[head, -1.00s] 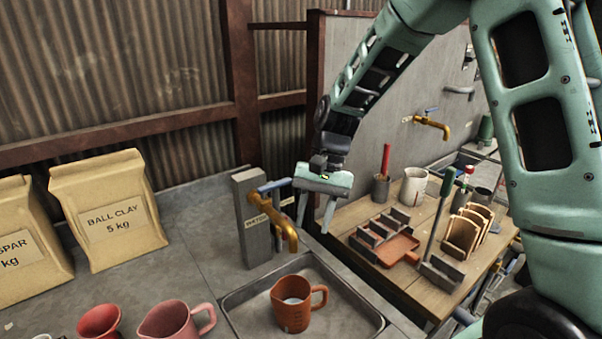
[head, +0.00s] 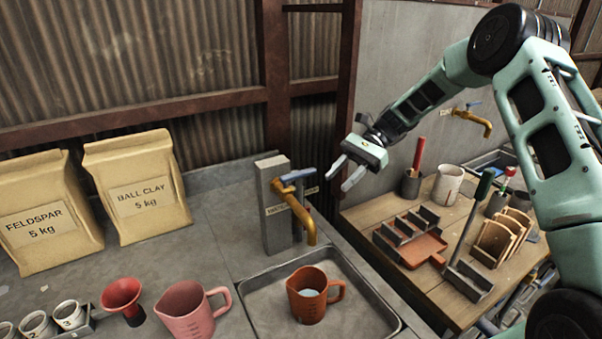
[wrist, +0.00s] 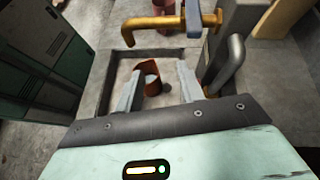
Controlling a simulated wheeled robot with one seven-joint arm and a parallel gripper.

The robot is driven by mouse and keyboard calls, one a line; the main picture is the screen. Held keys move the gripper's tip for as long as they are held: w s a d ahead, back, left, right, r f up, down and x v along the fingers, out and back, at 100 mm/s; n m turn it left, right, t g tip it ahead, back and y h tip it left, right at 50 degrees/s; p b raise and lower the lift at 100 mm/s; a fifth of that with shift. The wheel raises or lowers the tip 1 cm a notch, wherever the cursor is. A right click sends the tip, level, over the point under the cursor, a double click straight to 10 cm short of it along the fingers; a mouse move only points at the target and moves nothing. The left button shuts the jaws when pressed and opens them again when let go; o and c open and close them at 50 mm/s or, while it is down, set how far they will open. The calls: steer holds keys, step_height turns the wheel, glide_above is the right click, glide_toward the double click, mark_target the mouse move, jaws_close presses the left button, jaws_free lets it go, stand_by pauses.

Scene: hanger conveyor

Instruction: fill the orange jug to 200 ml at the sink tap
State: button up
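The orange jug (head: 308,302) stands upright in the shallow sink (head: 258,312), below the tap. Some pale liquid shows inside it; I cannot read its level against the marks. The brass tap (head: 308,222) has a blue lever (head: 297,175) and sits on a grey post labelled WATER. No stream is visible from the spout. My gripper (head: 348,173) is open and empty, in the air to the right of the tap. In the wrist view the jug (wrist: 147,78) shows beyond my open fingers (wrist: 158,92), with the tap (wrist: 165,22) above it.
A pink jug (head: 187,310) and a red funnel (head: 122,298) stand left of the sink. Clay bags (head: 137,185) stand behind them. A wooden bench (head: 440,295) on the right holds tool racks, a white mug (head: 447,185) and a second tap (head: 478,122) above.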

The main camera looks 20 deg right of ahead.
mark_target(305, 171)
steer(key=w+d+r+m+y, duration=0.2)
steer(key=w+d+m+y, duration=0.1)
steer(key=w+d+y, duration=0.3)
steer(key=shift+t, duration=0.3)
steer(key=s+a+p, duration=0.1)
steer(key=a+p, duration=0.1)
steer(key=a, duration=0.3)
steer(key=s+a+p, duration=0.1)
steer(key=a+p, duration=0.2)
steer(key=a, duration=0.2)
steer(key=s+a+p, duration=0.2)
steer(key=a, duration=0.3)
steer(key=shift+p, duration=0.4)
steer(key=shift+s+a+f, duration=0.15)
steer(key=shift+a+f, duration=0.05)
steer(key=shift+a, duration=0.3)
jaws_close()
